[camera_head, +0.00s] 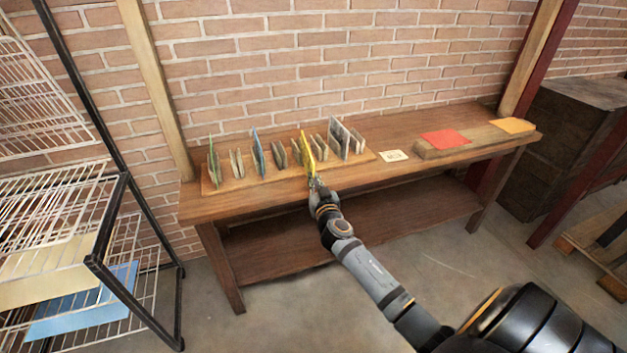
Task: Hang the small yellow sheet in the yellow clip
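The yellow clip (307,153) stands upright among a row of clips on a wooden board on the bench. My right gripper (313,183) is at the front lower end of the yellow clip, touching it or very close to it. Its fingers are too small to tell whether they are open or shut, or whether they hold anything. My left gripper is not in view.
A green clip (213,163), a blue clip (258,153) and grey clips (350,139) share the board (228,184). A small white card (393,156) lies right of it. A red sheet (445,138) lies on the block (478,144). A wire rack (105,265) stands left.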

